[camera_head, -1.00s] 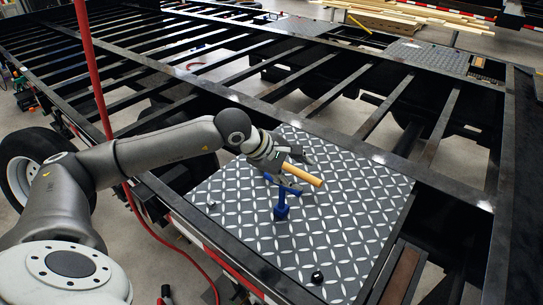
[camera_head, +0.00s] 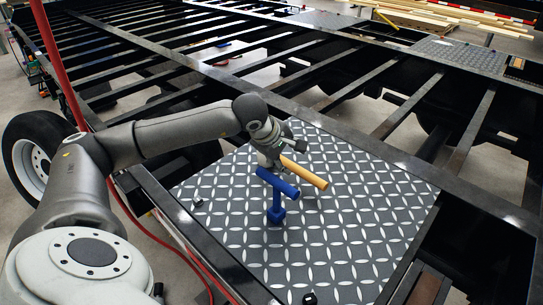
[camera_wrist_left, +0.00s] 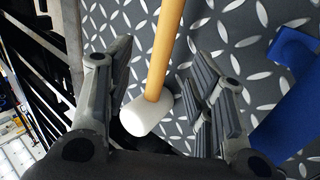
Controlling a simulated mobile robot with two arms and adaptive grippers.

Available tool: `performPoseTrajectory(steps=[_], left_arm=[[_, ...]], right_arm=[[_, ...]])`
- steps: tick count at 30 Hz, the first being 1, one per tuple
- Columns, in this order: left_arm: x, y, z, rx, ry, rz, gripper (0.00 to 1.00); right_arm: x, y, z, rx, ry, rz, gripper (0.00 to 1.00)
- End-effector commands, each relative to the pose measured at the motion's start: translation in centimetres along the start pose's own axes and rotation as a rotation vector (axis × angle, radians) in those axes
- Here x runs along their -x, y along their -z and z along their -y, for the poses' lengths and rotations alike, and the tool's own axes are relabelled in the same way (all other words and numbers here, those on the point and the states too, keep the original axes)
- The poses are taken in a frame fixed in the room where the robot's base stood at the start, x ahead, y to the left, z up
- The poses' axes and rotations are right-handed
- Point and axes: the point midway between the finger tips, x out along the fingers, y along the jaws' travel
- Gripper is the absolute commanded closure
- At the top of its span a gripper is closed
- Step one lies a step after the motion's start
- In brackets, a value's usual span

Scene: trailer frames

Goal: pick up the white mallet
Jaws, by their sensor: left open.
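The white mallet lies with its wooden handle (camera_head: 305,173) over the patterned metal plate (camera_head: 345,225). In the left wrist view its white head (camera_wrist_left: 147,116) and handle show between the fingers. The head is hidden behind my gripper in the head view. My left gripper (camera_head: 274,160) is open at the mallet's head end, with one finger on each side and visible gaps to the mallet. My right gripper is not in view.
A black trailer frame (camera_head: 350,135) with open gaps between its crossbars surrounds the plate. Small dark parts sit at the plate's left corner (camera_head: 198,201) and front edge (camera_head: 310,298). A red pole (camera_head: 57,70) rises at the left, near a wheel (camera_head: 32,165).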

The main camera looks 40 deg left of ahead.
Motion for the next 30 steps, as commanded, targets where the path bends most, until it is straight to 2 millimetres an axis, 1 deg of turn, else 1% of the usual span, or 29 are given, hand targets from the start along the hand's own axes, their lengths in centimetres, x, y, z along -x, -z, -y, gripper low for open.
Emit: performPoseTrajectory(steps=[3,7,9,14,18,21,25,30], left_arm=[[-1.8,-0.1,0.0,0.001,0.005,0.002,0.50],[-3.8,-0.1,0.0,0.001,0.003,0.002,0.50],[-4.5,-0.1,0.0,0.000,0.002,0.002,0.50],[-5.5,0.0,0.1,0.000,0.003,0.002,0.50],[-7.2,0.1,0.2,0.001,0.005,0.002,0.50],[-8.7,0.2,0.4,0.001,0.004,0.002,0.50],[-9.8,0.2,0.4,0.001,0.002,0.001,0.50],[-10.2,0.2,0.5,-0.001,0.001,0.001,0.50]], right_arm=[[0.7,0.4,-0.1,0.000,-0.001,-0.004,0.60],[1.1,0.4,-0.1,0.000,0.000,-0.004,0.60],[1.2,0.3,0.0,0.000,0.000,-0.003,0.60],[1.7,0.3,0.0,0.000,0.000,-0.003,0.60],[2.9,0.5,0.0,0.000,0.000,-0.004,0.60],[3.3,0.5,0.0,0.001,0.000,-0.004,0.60],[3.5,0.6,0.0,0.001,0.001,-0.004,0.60],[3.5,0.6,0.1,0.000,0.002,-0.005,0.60]])
